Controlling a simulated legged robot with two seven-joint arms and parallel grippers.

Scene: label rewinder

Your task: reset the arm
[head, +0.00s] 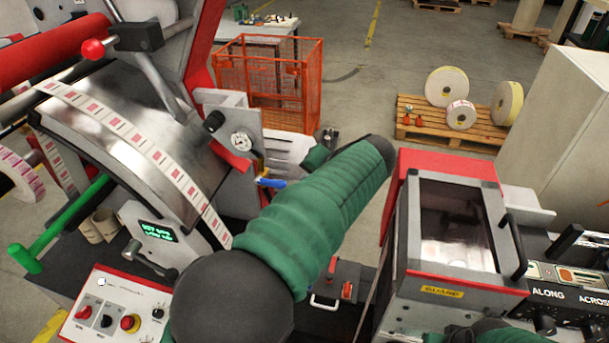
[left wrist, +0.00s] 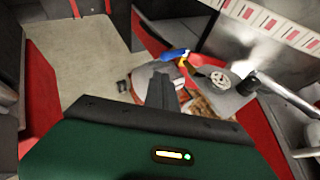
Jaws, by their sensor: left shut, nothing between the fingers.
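The label rewinder (head: 130,125) with its printed label strip (head: 150,150) stands left, its control panel (head: 115,305) in front. A red-framed guarded box (head: 455,230) stands right of my arm. An orange wire cage (head: 270,85) and a pallet with rolls (head: 415,130) stand behind.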

